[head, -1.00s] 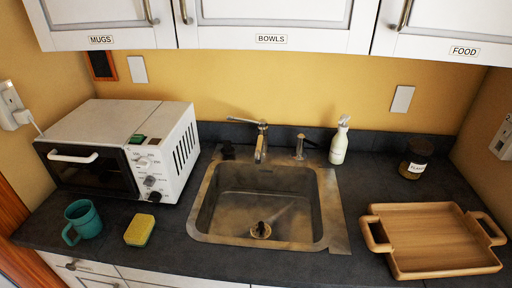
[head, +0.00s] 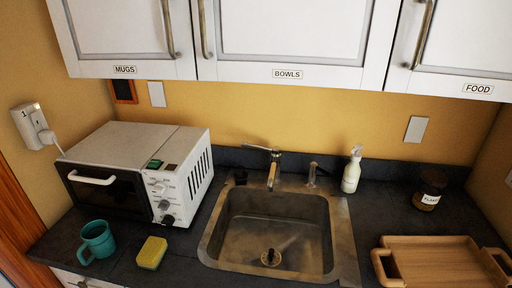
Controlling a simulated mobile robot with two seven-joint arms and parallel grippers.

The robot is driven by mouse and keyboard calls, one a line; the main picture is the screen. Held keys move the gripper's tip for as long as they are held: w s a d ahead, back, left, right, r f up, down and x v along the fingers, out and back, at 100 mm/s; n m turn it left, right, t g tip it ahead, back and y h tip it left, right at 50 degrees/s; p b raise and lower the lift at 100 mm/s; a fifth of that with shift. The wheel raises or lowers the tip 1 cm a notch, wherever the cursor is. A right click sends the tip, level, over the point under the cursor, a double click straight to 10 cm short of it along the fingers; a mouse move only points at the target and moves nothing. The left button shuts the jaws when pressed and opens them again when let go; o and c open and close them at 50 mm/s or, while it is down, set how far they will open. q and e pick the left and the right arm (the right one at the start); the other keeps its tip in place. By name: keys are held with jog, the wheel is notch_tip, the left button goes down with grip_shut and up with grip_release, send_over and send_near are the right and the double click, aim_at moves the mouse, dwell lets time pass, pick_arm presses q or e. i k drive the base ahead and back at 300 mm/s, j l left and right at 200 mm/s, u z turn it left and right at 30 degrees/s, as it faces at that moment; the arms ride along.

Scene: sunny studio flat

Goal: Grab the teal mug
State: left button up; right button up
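The teal mug (head: 99,240) stands upright on the dark counter at the lower left, in front of the microwave. Its handle points to the lower left. Neither of my grippers shows in the head view, so I cannot see their state.
A yellow sponge (head: 152,252) lies just right of the mug. The white microwave (head: 140,150) stands behind both. The sink (head: 212,240) is in the middle, with a soap bottle (head: 352,170), a jar (head: 430,190) and a wooden tray (head: 440,262) to its right. Cupboards (head: 290,35) hang above.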

aim_at(97, 235)
jog(key=j+u, duration=0.1)
jog(key=u, duration=1.25)
